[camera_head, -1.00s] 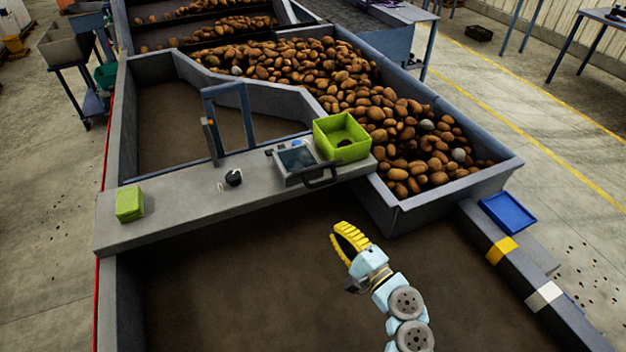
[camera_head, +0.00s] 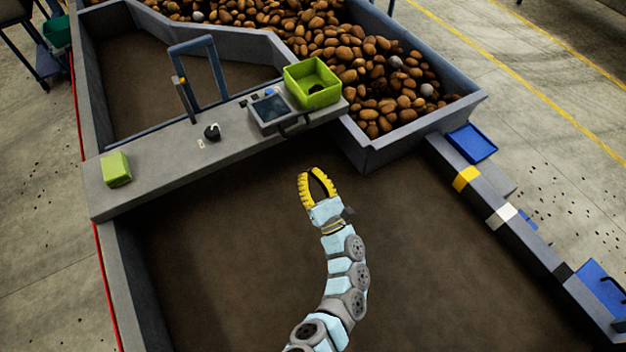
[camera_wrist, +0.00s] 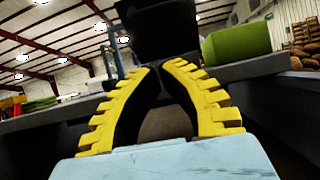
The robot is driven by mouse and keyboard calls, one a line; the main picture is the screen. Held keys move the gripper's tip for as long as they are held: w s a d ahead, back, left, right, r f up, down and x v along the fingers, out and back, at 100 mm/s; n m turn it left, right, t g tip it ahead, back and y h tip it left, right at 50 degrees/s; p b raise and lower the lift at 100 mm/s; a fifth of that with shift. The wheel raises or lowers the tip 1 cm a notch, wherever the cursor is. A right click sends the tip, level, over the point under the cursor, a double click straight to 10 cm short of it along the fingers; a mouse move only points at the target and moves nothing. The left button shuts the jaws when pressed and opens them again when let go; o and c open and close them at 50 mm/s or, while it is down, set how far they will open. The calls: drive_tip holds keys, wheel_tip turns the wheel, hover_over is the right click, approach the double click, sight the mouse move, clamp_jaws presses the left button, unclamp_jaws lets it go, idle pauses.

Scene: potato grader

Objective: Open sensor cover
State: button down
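A grey box with a dark screen (camera_head: 270,108) sits on the grey ledge, with a dark handle (camera_head: 295,128) at its front edge. I cannot tell for sure which part is the sensor cover. My gripper (camera_head: 316,170) has yellow ribbed fingers and is open and empty. In the head view it is in front of the ledge, below the handle in the picture and apart from it. In the wrist view, a dark block (camera_wrist: 157,28) is straight beyond the fingertips (camera_wrist: 162,66); its details are too dark to make out.
A green open box (camera_head: 313,84) stands right of the screen box. A black knob (camera_head: 212,132), a blue frame (camera_head: 196,72) and a green block (camera_head: 116,169) are to the left along the ledge (camera_head: 160,160). Potatoes (camera_head: 360,70) fill the bin behind. A blue tray (camera_head: 472,143) is at right.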

sight(295, 132)
drive_tip(key=w+a+r+p, duration=0.2)
drive_tip(key=w+r, duration=0.3)
drive_tip(key=r, duration=0.1)
drive_tip(key=shift+a, duration=0.2)
drive_tip(key=shift+r, duration=0.15)
drive_tip(key=r+p, duration=0.1)
drive_tip(key=p, duration=0.2)
drive_tip(key=w+r+g+p, duration=0.1)
drive_tip(key=p, duration=0.2)
drive_tip(key=shift+a+r+h, duration=0.2)
drive_tip(key=shift+r+h, duration=0.1)
drive_tip(key=shift+r, duration=0.1)
drive_tip(key=shift+f, duration=0.1)
idle(0.4)
